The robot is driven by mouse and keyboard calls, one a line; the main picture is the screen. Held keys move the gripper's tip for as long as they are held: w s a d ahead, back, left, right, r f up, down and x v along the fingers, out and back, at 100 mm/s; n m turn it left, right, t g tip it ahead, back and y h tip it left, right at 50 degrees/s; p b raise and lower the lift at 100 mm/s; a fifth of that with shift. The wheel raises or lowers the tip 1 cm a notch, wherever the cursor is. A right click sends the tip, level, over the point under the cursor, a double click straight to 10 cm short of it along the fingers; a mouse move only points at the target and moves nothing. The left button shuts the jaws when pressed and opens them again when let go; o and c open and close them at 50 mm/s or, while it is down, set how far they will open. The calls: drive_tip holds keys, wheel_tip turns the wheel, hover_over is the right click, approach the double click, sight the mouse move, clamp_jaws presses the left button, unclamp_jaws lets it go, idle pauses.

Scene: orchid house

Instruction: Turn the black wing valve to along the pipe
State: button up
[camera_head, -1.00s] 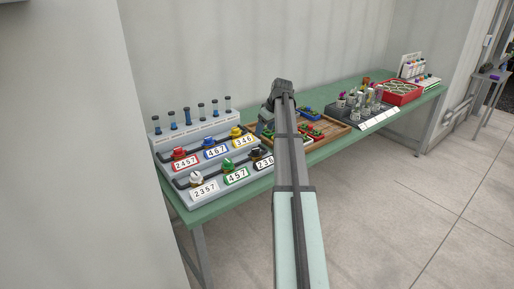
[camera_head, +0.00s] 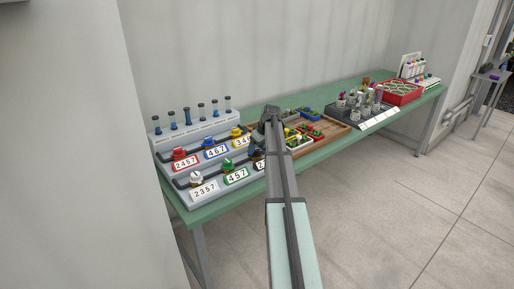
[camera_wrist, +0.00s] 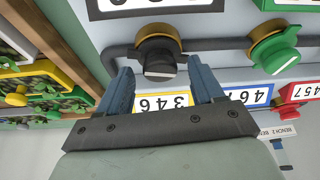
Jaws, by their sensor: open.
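The black wing valve (camera_wrist: 158,45) sits on a dark pipe at the top middle of the wrist view, with a white-marked end facing my gripper. Whether its wing lies across or along the pipe is hard to tell. In the head view the black valve (camera_head: 258,159) is partly hidden by my arm. The dark pipe (camera_wrist: 215,44) runs sideways in the wrist view. My gripper (camera_wrist: 160,76) is open, its blue fingers on either side of the valve's near end, with no clear contact. It also shows from behind in the head view (camera_head: 270,113).
A green valve (camera_wrist: 275,50) sits close on the same pipe. Red (camera_head: 179,153), blue (camera_head: 209,143) and white (camera_head: 196,174) valves stand on the panel with number plates. A wooden tray (camera_head: 334,132) with small planters lies close to the right on the green bench (camera_head: 200,212).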

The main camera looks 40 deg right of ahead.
drive_tip(key=shift+c, duration=0.3)
drive_tip(key=c, duration=1)
drive_tip(key=shift+w+d+n+y, duration=0.1)
drive_tip(key=shift+n+y, duration=0.5)
drive_tip(key=shift+n, duration=0.9)
drive_tip(key=o, duration=1.1)
drive_tip(key=shift+c, duration=0.2)
drive_tip(key=shift+r, duration=0.1)
drive_tip(key=v, duration=1.3)
drive_tip(key=shift+r, duration=0.3)
